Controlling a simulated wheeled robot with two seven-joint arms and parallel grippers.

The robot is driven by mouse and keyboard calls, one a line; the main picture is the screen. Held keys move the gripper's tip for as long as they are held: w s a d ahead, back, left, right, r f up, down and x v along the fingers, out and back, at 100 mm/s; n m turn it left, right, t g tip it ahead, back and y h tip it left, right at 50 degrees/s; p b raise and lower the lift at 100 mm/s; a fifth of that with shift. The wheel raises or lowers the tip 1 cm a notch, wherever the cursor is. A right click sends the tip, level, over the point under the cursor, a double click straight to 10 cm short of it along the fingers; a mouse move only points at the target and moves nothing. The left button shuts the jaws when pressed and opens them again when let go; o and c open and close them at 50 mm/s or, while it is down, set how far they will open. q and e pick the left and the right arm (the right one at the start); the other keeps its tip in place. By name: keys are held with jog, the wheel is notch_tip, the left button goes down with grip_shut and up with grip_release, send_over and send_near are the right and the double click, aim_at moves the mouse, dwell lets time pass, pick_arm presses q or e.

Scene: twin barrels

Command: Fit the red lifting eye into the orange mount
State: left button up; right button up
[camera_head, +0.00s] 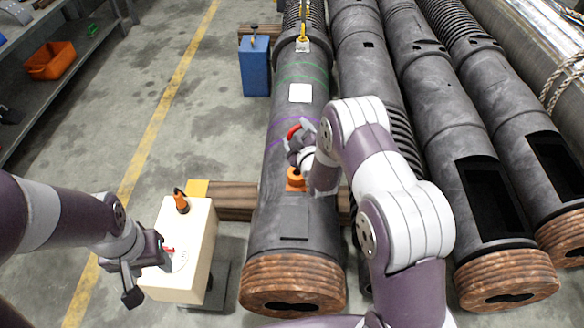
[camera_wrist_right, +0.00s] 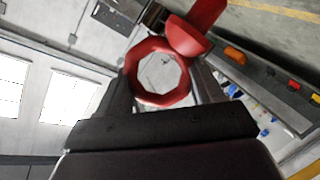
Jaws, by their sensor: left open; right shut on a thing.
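The red lifting eye (camera_head: 293,131) is held by my right gripper (camera_head: 300,138) above the nearer part of the dark barrel (camera_head: 291,220). In the right wrist view the eye's red ring (camera_wrist_right: 160,99) sits between the two dark fingers, and its wider red body (camera_wrist_right: 190,38) points up and right. The orange mount (camera_head: 295,180) sits on top of the barrel, a little nearer than the eye. The eye and mount look apart, and my right wrist partly hides the mount.
A cream box (camera_head: 198,235) at lower left carries an orange-and-black tool (camera_head: 181,201) and a small red item. A blue box (camera_head: 254,66) stands left of the barrel. More barrels (camera_head: 440,100) lie to the right. A yellow hook (camera_head: 303,30) hangs over the far end.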

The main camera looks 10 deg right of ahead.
jog(key=f, duration=0.1)
jog(key=w+f+b, duration=0.1)
jog(key=f, duration=0.1)
jog(key=shift+w+b, duration=0.3)
jog(key=shift+b, duration=0.05)
jog(key=shift+w, duration=0.15)
pick_arm(q)
notch_tip(320, 180, down, 4)
jog(key=shift+s+r, duration=0.1)
jog(key=shift+r, duration=0.1)
pick_arm(e)
jog(key=shift+r, duration=0.15)
jog(key=shift+s+r+p, duration=0.1)
jog(key=shift+s+p, duration=0.15)
jog(key=shift+p, duration=0.1)
pick_arm(q)
notch_tip(320, 180, down, 4)
jog(key=b, duration=0.4)
jog(key=shift+f+b, duration=0.15)
jog(key=shift+b, duration=0.2)
pick_arm(e)
notch_tip(320, 180, down, 6)
jog(key=shift+s+r, duration=0.1)
pick_arm(q)
jog(key=shift+f+b, duration=1.5)
jog(key=shift+f, duration=0.05)
pick_arm(e)
jog(key=shift+f, duration=2)
